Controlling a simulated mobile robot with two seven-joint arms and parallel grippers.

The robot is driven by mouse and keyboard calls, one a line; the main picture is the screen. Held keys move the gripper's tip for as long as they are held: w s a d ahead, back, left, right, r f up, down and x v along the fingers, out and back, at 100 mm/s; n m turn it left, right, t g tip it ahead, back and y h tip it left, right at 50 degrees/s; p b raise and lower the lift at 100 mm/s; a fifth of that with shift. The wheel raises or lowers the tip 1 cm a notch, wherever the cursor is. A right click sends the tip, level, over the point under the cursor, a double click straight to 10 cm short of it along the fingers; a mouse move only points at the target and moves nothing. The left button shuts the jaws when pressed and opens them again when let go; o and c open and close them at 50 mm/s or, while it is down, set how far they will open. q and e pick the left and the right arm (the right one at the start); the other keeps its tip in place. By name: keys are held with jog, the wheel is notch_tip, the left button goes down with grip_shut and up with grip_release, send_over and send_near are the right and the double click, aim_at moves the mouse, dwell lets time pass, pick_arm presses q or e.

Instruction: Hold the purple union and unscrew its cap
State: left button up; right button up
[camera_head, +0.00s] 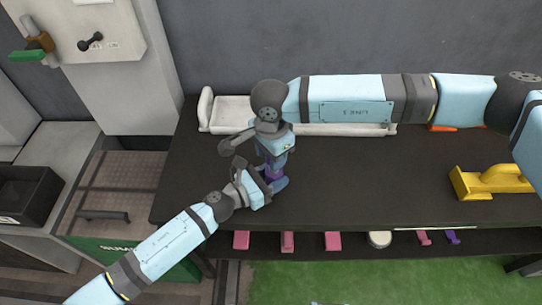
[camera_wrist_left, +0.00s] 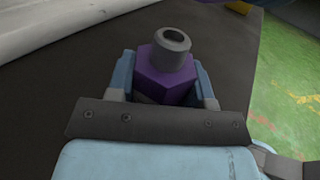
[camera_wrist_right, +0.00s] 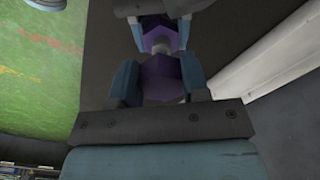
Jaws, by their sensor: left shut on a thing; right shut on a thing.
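The purple union shows as two purple hexagonal parts with a light grey neck between them in the right wrist view. My left gripper (camera_wrist_left: 162,85) is shut on the purple body (camera_wrist_left: 160,74), from which a hollow grey pipe end (camera_wrist_left: 172,40) sticks out. My right gripper (camera_wrist_right: 160,82) is shut on the purple cap (camera_wrist_right: 165,76), close beside the body in the left gripper. In the head view the purple union (camera_head: 272,172) is mostly hidden by both grippers, above the left part of the dark table. The thread between the parts is mostly hidden.
A long white tray (camera_head: 215,112) lies along the table's back, partly behind my right arm. A yellow block with a handle (camera_head: 490,182) stands at the right. Several pink pieces (camera_head: 287,241) and a round white piece (camera_head: 379,239) lie on the lower shelf. The table's middle is clear.

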jog(key=shift+r, duration=1.85)
pick_arm(q)
jog(key=o, duration=1.3)
jog(key=shift+o, duration=0.2)
jog(key=v, duration=1.2)
jog(key=shift+a, duration=0.1)
pick_arm(e)
jog(key=shift+a, duration=0.1)
